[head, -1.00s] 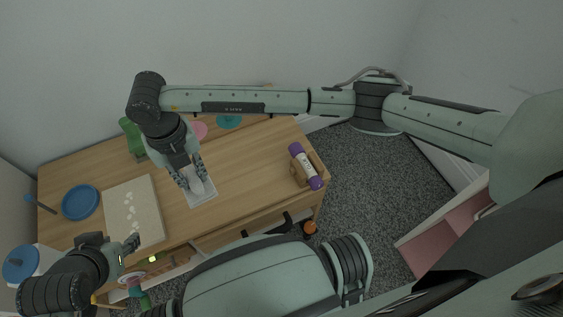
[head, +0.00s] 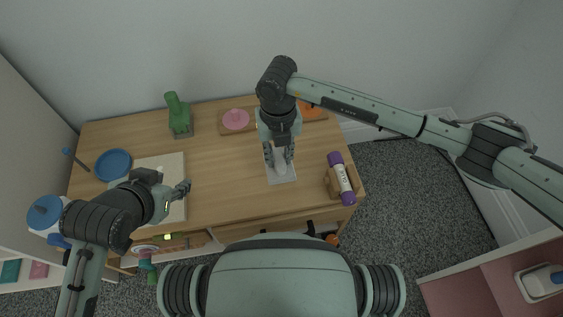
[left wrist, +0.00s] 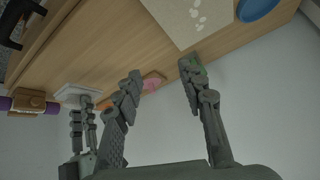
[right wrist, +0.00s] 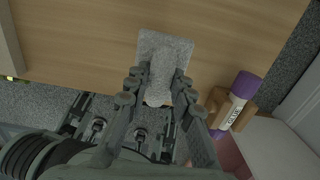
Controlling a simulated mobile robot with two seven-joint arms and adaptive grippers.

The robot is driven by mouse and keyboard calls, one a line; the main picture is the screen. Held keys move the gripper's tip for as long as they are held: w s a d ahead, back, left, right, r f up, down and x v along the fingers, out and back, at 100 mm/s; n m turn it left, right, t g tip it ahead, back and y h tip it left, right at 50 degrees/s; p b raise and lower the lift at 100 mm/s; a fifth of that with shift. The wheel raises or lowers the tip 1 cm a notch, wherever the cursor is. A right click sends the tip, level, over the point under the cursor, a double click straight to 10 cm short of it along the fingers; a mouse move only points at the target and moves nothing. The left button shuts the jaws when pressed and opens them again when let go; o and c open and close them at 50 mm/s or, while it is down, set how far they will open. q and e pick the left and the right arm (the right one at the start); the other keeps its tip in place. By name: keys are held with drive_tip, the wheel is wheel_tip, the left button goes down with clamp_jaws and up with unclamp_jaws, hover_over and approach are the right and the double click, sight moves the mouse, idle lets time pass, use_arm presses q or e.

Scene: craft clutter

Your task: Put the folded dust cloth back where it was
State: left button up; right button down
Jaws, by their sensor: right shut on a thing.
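The dust cloth (head: 281,173) is a pale grey, flat square with a raised fold along its middle. My right gripper (head: 279,156) is shut on that fold from above; the grip also shows in the right wrist view, where the cloth (right wrist: 180,48) spreads out beyond the fingers. The cloth is over the table between the cream board and the glue stick. I cannot tell whether it touches the wood. It also shows in the left wrist view (left wrist: 75,92). My left gripper (head: 182,188) is open and empty near the cream board's right edge.
On the wooden table (head: 225,180) are a cream board (head: 174,165), blue plate (head: 113,164), green bottle (head: 180,115), pink disc (head: 236,119) on a wooden strip, and purple-white glue stick (head: 342,178) on a brown holder. Bare wood lies left of the cloth.

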sight(281, 164)
drive_tip(key=shift+w+d+f, duration=0.15)
drive_tip(key=shift+d+f, duration=0.1)
drive_tip(key=shift+f, duration=0.2)
wheel_tip(281, 164, down, 3)
drive_tip(key=shift+f, duration=0.15)
use_arm(q)
drive_tip(key=shift+w+d+r+t, duration=0.35)
drive_tip(key=shift+w+d+t, duration=0.05)
drive_tip(key=shift+w+d, duration=0.25)
use_arm(e)
drive_tip(key=shift+f, duration=0.1)
drive_tip(key=shift+f+b, duration=0.1)
drive_tip(key=shift+b, duration=0.2)
drive_tip(key=c, duration=1.3)
unclamp_jaws()
use_arm(q)
drive_tip(key=shift+w+d+r+t+h, duration=0.4)
drive_tip(key=shift+w+d+r, duration=0.05)
drive_tip(key=shift+w+r, duration=0.05)
drive_tip(key=shift+a, duration=0.1)
